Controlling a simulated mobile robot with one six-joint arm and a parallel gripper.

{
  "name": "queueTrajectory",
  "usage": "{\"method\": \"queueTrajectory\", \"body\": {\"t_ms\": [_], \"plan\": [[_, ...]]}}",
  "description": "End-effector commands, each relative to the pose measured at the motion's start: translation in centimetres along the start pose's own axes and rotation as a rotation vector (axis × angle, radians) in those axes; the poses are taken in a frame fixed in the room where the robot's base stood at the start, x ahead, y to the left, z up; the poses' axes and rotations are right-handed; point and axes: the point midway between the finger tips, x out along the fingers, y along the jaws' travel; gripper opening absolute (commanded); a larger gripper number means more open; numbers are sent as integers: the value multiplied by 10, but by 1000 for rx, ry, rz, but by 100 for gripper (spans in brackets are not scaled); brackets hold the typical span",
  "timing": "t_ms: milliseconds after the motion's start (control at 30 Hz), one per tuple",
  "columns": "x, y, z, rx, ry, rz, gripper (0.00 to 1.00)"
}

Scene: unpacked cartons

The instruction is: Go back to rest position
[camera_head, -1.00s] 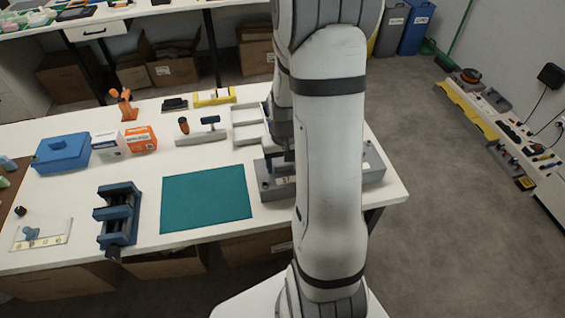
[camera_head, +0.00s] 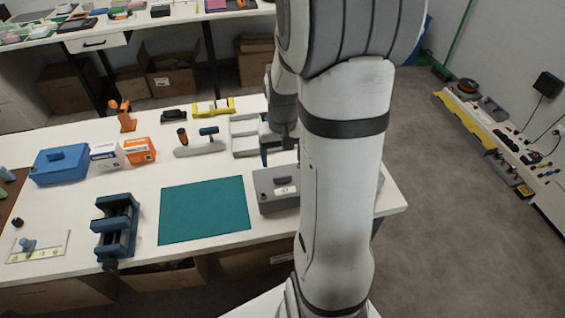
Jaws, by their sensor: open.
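My gripper (camera_head: 280,155) hangs over the right part of the white workbench (camera_head: 215,165), partly hidden behind my own arm. Its fingers are apart, and I see nothing held between them. It shows just behind a grey box (camera_head: 268,196) with a small label and a handle on its lid. The box's right part is covered by my arm. I cannot tell the exact height of the gripper above the bench.
A grey tray (camera_head: 246,136) stands close to the gripper. Open floor (camera_head: 430,240) lies to the right.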

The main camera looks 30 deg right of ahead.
Motion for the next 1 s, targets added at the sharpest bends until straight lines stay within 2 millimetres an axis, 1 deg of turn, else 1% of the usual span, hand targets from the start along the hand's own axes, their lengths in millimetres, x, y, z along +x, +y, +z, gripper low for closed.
{"method": "queueTrajectory", "body": {"t_ms": [500, 567, 667, 767, 900, 1000], "plan": [[-2, 0, 0, 0, 1, 0, 76], [-11, -6, 4, -13, 15, 1, 76], [-32, -21, 19, -49, 46, 1, 76], [-58, -40, 42, -96, 89, 0, 76], [-87, -62, 78, -160, 145, -7, 76], [-101, -73, 104, -204, 181, -14, 76]]}}
